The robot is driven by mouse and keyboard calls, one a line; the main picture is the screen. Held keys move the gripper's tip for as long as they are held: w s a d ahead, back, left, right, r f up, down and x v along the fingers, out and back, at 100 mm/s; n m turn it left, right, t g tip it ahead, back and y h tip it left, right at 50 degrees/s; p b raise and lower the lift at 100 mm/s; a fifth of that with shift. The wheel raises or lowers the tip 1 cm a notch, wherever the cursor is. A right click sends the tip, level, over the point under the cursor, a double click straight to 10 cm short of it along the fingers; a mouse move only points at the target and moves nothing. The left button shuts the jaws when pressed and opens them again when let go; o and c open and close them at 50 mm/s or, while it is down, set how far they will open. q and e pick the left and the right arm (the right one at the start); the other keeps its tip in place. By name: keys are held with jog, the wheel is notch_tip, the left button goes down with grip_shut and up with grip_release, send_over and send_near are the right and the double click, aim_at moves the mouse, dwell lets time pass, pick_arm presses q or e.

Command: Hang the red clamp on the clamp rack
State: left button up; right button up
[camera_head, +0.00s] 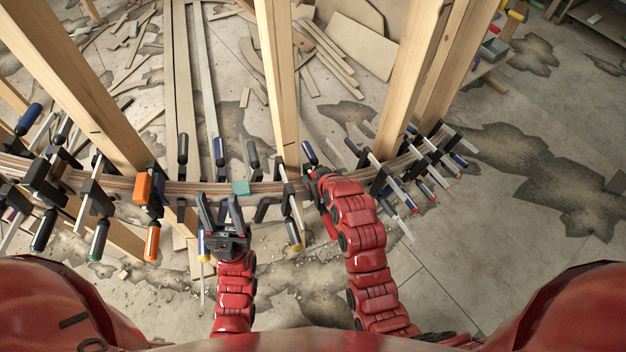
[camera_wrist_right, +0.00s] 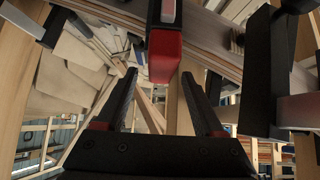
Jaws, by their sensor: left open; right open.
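In the right wrist view a black clamp part with a red block (camera_wrist_right: 161,58) at its end hangs between and beyond my open right fingers (camera_wrist_right: 162,95). The fingers are apart from each other, and I cannot tell whether they touch it. In the head view my right gripper (camera_head: 314,177) is at the curved wooden stringer (camera_head: 200,188), its jaws partly hidden by its own arm. I cannot make out a clamp rack for sure.
Several clamps line the stringer, including an orange-padded one (camera_head: 142,188) at the left and a cluster (camera_head: 420,165) at the right. Upright wooden posts (camera_head: 278,80) stand behind it. Planks and scraps (camera_head: 360,40) lie on the floor. The right floor is mostly clear.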

jog(key=shift+c, duration=0.3)
grip_shut()
jog(key=shift+w, duration=0.1)
dwell(1.1)
